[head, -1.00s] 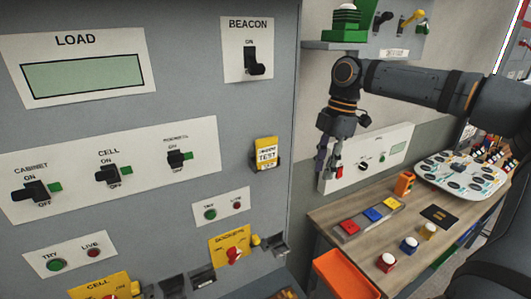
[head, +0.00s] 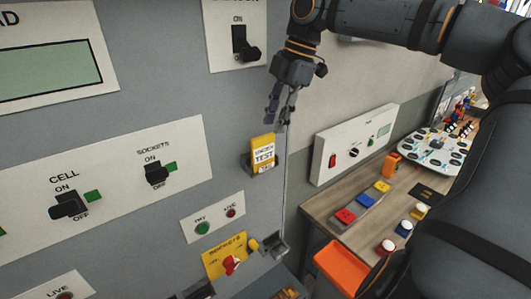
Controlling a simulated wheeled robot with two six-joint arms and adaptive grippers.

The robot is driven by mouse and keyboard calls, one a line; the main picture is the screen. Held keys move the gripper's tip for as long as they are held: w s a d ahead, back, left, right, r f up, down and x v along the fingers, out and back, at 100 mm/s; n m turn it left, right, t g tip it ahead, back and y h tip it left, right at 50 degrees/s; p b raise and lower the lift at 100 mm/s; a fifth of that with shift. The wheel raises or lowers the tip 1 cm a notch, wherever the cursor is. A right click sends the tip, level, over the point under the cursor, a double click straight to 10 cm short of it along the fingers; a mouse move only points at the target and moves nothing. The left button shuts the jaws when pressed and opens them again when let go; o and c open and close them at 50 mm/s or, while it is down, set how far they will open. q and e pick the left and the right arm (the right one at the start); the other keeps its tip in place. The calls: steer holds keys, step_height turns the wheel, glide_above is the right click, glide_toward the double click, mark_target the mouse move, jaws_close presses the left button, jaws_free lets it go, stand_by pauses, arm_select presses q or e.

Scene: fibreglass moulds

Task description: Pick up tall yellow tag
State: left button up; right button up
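The tall yellow tag (head: 262,148), with a white label reading TEST, stands upright in a small dark holder on the grey cabinet face, near its right edge. My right gripper (head: 279,118) points down just above and to the right of the tag in the picture. Its two fingers are apart with nothing between them. It does not appear to touch the tag, though the depth gap is hard to judge. My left gripper is out of view.
The grey cabinet carries switch panels, including the SOCKETS switch (head: 157,173). Below the tag are a small TRY/LIVE panel (head: 213,216) and a yellow plate with a red knob (head: 226,258). To the right, a wooden bench (head: 330,208) holds coloured blocks; an orange bin (head: 342,268) sits in front.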

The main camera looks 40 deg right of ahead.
mark_target(264, 136)
steer(key=shift+w+a+f, duration=0.1)
steer(key=shift+w+f, duration=0.6)
steer(key=shift+w, duration=0.25)
steer(key=shift+w+a+f+p, duration=0.15)
steer(key=shift+w+f, duration=0.15)
steer(key=shift+f, duration=0.15)
steer(key=shift+w+a+f+p, duration=0.15)
steer(key=shift+w+f, duration=0.1)
steer(key=shift+f, duration=0.2)
steer(key=shift+s+a+f, duration=0.1)
steer(key=shift+a+f, duration=0.1)
steer(key=shift+f, duration=0.4)
steer(key=shift+a+f, duration=0.15)
steer(key=shift+f, duration=0.7)
steer(key=c, duration=0.6)
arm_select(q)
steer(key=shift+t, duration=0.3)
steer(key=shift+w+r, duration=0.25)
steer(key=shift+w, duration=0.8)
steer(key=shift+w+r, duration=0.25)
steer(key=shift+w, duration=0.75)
arm_select(e)
jaws_close()
